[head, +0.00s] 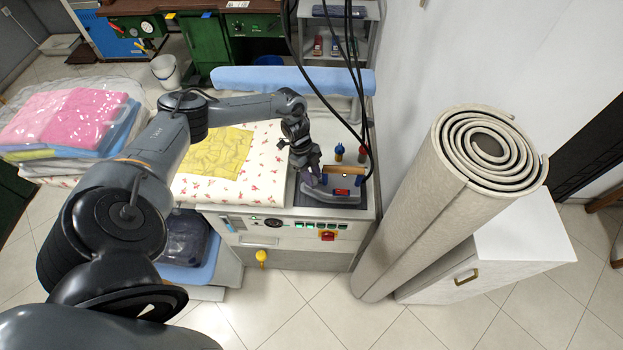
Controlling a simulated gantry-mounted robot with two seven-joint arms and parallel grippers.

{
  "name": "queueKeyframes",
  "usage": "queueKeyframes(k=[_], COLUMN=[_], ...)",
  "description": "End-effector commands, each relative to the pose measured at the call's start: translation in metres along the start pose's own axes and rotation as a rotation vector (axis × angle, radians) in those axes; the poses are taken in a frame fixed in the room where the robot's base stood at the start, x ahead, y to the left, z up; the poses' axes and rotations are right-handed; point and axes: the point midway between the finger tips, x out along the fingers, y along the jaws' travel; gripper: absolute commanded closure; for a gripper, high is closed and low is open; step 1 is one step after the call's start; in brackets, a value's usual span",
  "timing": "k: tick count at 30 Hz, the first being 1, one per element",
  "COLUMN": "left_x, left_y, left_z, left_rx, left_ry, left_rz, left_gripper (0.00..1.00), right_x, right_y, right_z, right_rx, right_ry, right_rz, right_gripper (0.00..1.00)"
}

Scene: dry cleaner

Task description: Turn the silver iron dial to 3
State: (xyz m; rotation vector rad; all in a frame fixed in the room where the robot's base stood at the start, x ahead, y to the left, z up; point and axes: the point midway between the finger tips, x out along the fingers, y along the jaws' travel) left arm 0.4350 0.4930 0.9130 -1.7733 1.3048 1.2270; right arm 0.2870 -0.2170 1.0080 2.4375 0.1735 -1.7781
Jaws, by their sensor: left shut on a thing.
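The silver iron (345,196) rests on a dark pad at the right end of the ironing table. It has a brown wooden handle (346,171) and a red part on its body. My left gripper (311,179) reaches down to the iron's left end, beside the handle. Its fingers are shut at the iron dial, which they hide, so I cannot read its setting. My right gripper is not in view.
The ironing table carries a flowered cloth (257,187) and a folded yellow cloth (216,152). Dark cables hang beside the iron. Red and blue knobs stand behind it. A rolled carpet (425,215) leans to the right. Bagged laundry (68,118) is piled at left.

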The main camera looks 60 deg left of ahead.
Motion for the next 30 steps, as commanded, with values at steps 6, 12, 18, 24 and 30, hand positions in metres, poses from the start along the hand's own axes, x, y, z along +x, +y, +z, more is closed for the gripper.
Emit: queueKeyframes(k=[6, 12, 18, 24, 30], left_x=[0.0, 0.0, 0.0, -0.002, -0.019], left_y=[0.0, 0.0, 0.0, 0.0, -0.001], left_z=[0.001, 0.002, 0.001, 0.001, 0.001], left_rx=[0.015, 0.014, 0.014, 0.014, 0.014], left_ry=[-0.003, -0.004, -0.003, -0.003, -0.003], left_rz=[0.005, 0.005, 0.005, 0.004, 0.002], left_gripper=[0.99, 0.55, 0.43, 0.43, 0.43], right_x=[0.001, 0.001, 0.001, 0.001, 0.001], right_y=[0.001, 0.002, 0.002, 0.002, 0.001], right_z=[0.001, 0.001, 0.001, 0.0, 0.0], right_rx=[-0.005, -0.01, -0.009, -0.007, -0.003], right_ry=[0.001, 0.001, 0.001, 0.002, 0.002], right_rz=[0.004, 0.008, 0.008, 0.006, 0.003], right_gripper=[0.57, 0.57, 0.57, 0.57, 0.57])
